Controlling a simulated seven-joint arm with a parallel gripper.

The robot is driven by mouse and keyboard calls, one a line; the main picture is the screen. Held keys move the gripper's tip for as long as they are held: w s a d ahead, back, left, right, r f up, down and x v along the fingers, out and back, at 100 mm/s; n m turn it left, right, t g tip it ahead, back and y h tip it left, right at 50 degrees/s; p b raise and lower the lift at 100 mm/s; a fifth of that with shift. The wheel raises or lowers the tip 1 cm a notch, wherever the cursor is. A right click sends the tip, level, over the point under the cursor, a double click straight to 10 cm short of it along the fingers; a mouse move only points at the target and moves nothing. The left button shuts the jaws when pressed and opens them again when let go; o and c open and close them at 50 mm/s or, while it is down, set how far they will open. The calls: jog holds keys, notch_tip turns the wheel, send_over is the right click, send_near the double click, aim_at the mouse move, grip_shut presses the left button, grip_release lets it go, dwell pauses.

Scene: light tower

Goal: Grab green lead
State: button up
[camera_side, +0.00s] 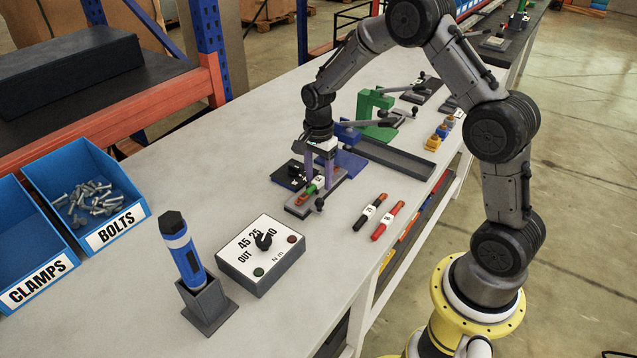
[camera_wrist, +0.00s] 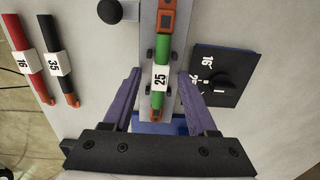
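The green lead (camera_side: 314,186), with an orange-red end and a white "25" label, lies lengthwise on a narrow grey base. It also shows in the wrist view (camera_wrist: 160,102), where it is upright in the picture. My gripper (camera_side: 320,172) is pointed down at the lead. In the wrist view my gripper (camera_wrist: 159,76) has one purple finger on each side of the lead, with a gap on both sides. It is open and holds nothing.
A black lead (camera_side: 370,211) and a red lead (camera_side: 388,222) lie nearby. A black dial pad (camera_wrist: 222,76) is close beside the right finger. A black knob (camera_wrist: 110,11) stands near the base. A dial box (camera_side: 262,262) and a blue tool (camera_side: 184,254) in a holder stand in front.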

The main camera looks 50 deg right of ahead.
grip_shut()
jog(key=shift+r, duration=0.2)
